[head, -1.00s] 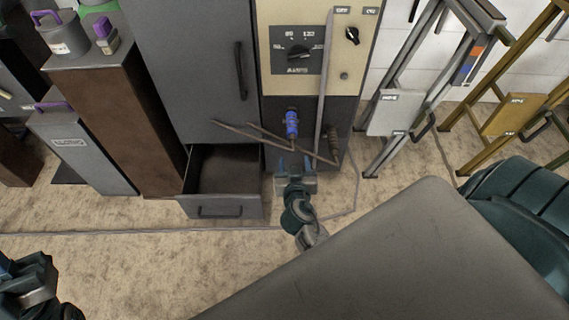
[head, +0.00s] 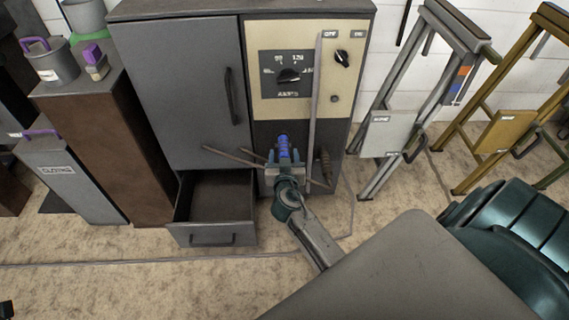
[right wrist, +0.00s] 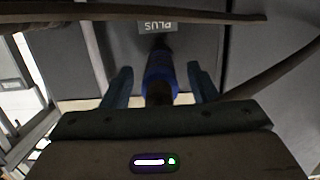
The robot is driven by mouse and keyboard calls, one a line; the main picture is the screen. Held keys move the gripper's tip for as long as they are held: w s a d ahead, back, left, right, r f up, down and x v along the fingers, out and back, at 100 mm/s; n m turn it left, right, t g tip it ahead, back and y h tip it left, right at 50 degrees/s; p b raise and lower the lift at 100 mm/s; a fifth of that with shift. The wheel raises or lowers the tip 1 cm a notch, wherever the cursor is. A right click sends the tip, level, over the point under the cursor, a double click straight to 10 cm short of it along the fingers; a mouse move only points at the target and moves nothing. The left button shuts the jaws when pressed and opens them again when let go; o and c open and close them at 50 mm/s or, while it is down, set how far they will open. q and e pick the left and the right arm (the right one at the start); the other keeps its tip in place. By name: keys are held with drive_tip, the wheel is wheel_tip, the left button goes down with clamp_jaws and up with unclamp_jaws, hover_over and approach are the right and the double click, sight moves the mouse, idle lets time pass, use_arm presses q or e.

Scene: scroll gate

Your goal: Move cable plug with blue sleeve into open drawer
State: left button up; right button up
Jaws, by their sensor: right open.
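The cable plug with the blue sleeve (head: 283,147) sits at the front of the dark lower panel of the machine. It also shows in the right wrist view (right wrist: 159,68), below a label reading PLUS. My right gripper (head: 285,163) is open, with one finger on each side of the plug; the wrist view shows small gaps between the fingers (right wrist: 160,88) and the plug. The open drawer (head: 213,226) is pulled out at the bottom of the grey cabinet, left of the gripper, and its visible inside looks empty. My left gripper is not clearly in view.
Thin brown rods or cables (head: 236,157) cross near the gripper and in front of the wrist camera. A second, dark plug (head: 323,168) hangs to the right. A grey ladder-like stand (head: 388,133) is further right. A cable runs along the floor.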

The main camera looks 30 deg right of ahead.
drive_tip(key=shift+w+d, duration=0.15)
drive_tip(key=shift+w, duration=0.1)
clamp_jaws()
drive_tip(key=shift+s, duration=0.15)
idle(0.7)
drive_tip(key=shift+f+b+v, duration=0.15)
drive_tip(key=shift+b+v, duration=0.15)
drive_tip(key=shift+v, duration=0.8)
drive_tip(key=shift+f+b+v, duration=0.2)
drive_tip(key=shift+b+v, duration=0.1)
drive_tip(key=shift+v, duration=0.8)
